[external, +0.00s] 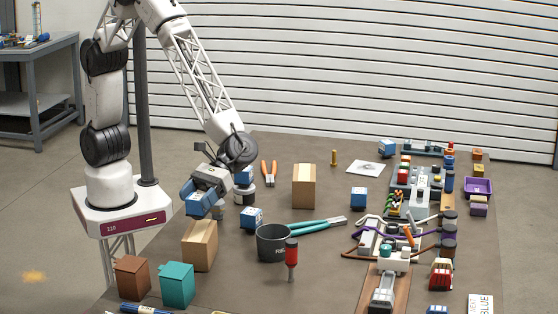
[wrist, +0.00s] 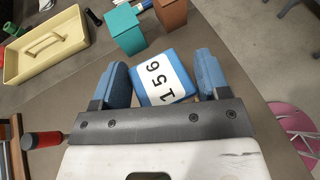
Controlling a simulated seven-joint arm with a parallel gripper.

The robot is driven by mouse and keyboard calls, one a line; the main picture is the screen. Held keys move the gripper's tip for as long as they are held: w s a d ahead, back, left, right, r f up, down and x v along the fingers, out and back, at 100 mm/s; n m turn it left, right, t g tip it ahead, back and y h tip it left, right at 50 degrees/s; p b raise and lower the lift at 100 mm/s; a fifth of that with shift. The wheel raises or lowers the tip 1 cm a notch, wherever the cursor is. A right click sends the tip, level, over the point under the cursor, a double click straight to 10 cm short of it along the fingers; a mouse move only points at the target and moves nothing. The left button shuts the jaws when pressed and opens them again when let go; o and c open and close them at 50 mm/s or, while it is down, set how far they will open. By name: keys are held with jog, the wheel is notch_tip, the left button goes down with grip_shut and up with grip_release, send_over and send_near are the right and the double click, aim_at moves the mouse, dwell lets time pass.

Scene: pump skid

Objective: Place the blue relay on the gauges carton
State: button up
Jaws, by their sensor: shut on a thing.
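My gripper (external: 203,198) is shut on a blue relay (wrist: 166,78) with a white face marked 156; the relay sits between my two blue fingertips in the wrist view (wrist: 166,85). In the external view, my gripper is above and close to a tan carton (external: 199,246) at the front left of the table. The gap between relay and carton is hard to judge. A second tan carton (external: 304,186) stands farther back. I can read no gauges label on either carton. The wrist view shows no carton clearly.
A teal box (external: 177,285) and a brown box (external: 132,278) stand at the front left. A dark cup (external: 273,243), a red-handled screwdriver (external: 291,257) and another blue block (external: 251,217) are to the right. A yellow tray (wrist: 45,48) shows in the wrist view.

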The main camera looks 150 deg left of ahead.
aim_at(198, 208)
jog(key=shift+f, duration=1.75)
jog(key=o, duration=1)
jog(key=shift+f, duration=0.1)
jog(key=v, duration=1.2)
jog(key=shift+r, duration=0.2)
